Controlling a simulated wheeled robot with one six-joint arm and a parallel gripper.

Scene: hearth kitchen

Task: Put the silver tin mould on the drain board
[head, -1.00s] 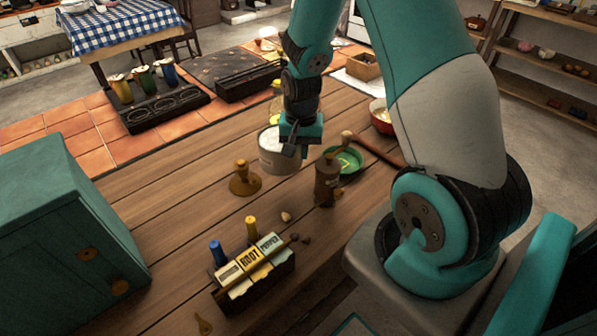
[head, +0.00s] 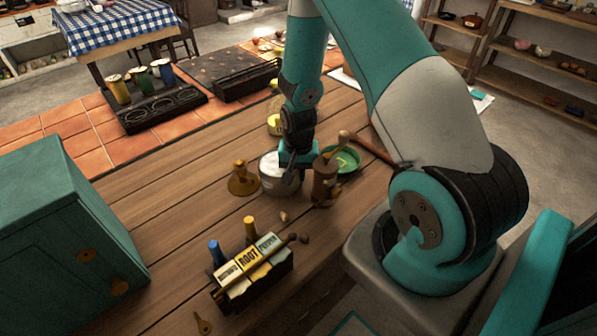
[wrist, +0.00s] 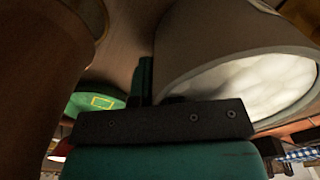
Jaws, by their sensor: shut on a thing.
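A round silver tin (head: 281,183) with a pale, lumpy white inside is at my gripper (head: 291,164) in the head view; I take it for the tin mould. My gripper is shut on its near side wall, and the tin looks upright. It also fills the upper right of the wrist view (wrist: 205,42), beside one dark finger. The head view does not settle whether its base touches the wooden counter (head: 180,215). I cannot say for sure which surface is the drain board.
A brown wooden mill (head: 325,181) stands close right of the tin, and a wooden press (head: 242,180) close left. A green dish (head: 346,160) lies behind the mill. A packet rack (head: 254,272) and teal cabinet (head: 65,235) stand nearer. Counter left of the press is clear.

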